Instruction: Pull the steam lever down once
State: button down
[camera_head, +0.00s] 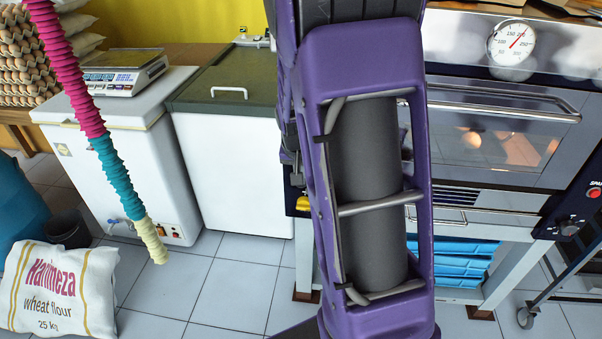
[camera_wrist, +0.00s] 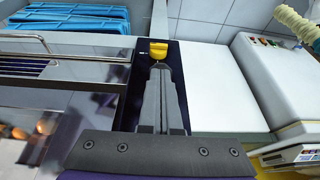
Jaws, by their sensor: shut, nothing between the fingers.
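A yellow knob (camera_wrist: 158,50), which looks like the handle of the steam lever, is on a narrow dark panel (camera_wrist: 178,58) at the oven's side in the wrist view. A small part of this yellow handle (camera_head: 302,203) shows in the head view, left of my arm. My gripper (camera_wrist: 160,68) is shut and empty, its fingertips right at the knob in the picture. I cannot tell whether they touch it.
The oven (camera_head: 490,115) with a bar handle and round dial is at the right. Blue trays (camera_head: 462,262) sit below it. A white chest with a green lid (camera_head: 230,92) and a white freezer (camera_head: 110,130) stand left. A flour sack (camera_head: 62,290) lies on the tiled floor.

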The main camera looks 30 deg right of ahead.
jog(key=shift+s+a+f+b, duration=0.15)
jog(key=shift+f+b, duration=0.35)
jog(key=shift+f, duration=0.35)
jog(key=shift+s+f+b, duration=0.1)
jog(key=shift+f+b, duration=0.35)
jog(key=shift+f, duration=0.4)
